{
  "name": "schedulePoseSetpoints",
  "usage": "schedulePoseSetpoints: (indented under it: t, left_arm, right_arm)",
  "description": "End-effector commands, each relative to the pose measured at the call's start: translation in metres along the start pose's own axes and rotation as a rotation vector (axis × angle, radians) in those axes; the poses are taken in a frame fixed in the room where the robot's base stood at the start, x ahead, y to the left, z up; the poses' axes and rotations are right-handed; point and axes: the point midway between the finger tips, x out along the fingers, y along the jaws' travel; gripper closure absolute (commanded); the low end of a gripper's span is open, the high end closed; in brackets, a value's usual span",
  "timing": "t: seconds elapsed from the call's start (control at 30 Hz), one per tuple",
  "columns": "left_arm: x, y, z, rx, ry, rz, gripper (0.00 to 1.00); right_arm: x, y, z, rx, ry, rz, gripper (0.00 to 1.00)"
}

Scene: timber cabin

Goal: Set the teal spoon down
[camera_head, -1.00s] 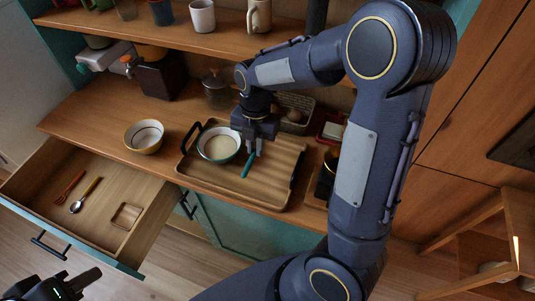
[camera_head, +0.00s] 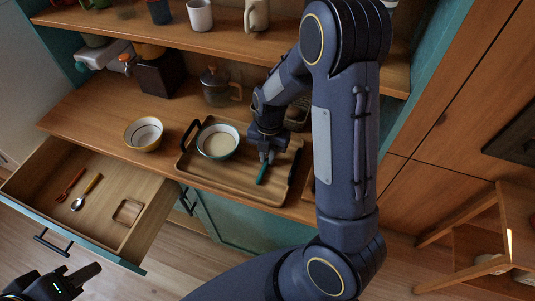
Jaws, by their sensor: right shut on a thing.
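The teal spoon (camera_head: 262,173) is at the right part of the wooden tray (camera_head: 232,190), right of a teal-rimmed bowl (camera_head: 217,141) with pale contents. My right gripper (camera_head: 267,157) is shut on the upper end of the spoon, which slants downward. I cannot tell whether the spoon's lower end touches the tray. My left gripper (camera_head: 75,279) is at the bottom left, below the open drawer, with its fingers apart and nothing between them.
An open drawer (camera_head: 105,205) holds a red fork (camera_head: 70,185), a spoon with a wooden handle (camera_head: 86,192) and a small square dish (camera_head: 127,211). A cream bowl (camera_head: 144,134) stands left of the tray. A glass jar (camera_head: 215,86) stands behind it.

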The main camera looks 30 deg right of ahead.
Motion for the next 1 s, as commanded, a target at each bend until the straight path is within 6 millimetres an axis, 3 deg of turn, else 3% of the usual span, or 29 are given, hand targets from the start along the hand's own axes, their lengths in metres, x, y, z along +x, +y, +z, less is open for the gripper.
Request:
schedulePoseSetpoints:
  t: [0.07, 0.1, 0.23, 0.6, 1.0]
  left_arm:
    - [0.004, -0.002, 0.002, 0.0, 0.0, 0.0, 0.66]
    - [0.002, -0.001, 0.001, 0.0, 0.0, 0.0, 0.66]
    - [0.002, -0.001, 0.001, 0.0, 0.0, 0.0, 0.66]
    - [-0.001, 0.0, -0.001, 0.0, 0.0, 0.0, 0.66]
    - [0.006, -0.003, 0.003, 0.0, 0.0, 0.0, 0.66]
  right_arm:
    - [0.004, 0.0, 0.001, 0.001, 0.0, 0.0, 1.0]
    - [0.002, 0.0, 0.0, 0.001, 0.0, 0.0, 0.82]
    - [0.002, 0.0, 0.0, 0.0, 0.0, 0.0, 0.65]
    - [-0.005, 0.001, 0.0, -0.001, -0.001, 0.002, 0.65]
    - [-0.066, 0.001, 0.001, -0.001, -0.002, 0.004, 0.65]
